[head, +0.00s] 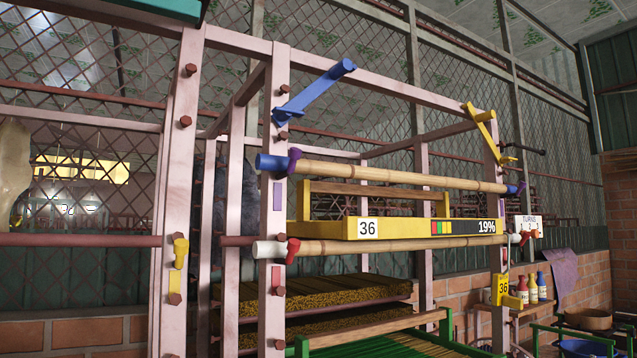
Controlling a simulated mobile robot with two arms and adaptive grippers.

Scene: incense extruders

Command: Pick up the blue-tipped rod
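The blue-tipped rod (400,176) is a long bamboo pole across the front of a pale pink frame (274,200). Its thick blue tip (268,163) juts out past the left post, and a smaller blue end shows at the right post. A purple clip (294,160) sits at the rod by the left post, and another purple piece is by the right end. A similar bamboo rod with a white tip (266,250) runs below it, with a red clip (292,251) beside that tip. Neither of my grippers is in view.
A yellow rail marked 36 and 19% (420,229) lies between the two rods. A blue lever (315,91) and a yellow lever (480,112) stick out above. Bottles (532,290) stand on a shelf at right. Another pink post (176,200) stands at left.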

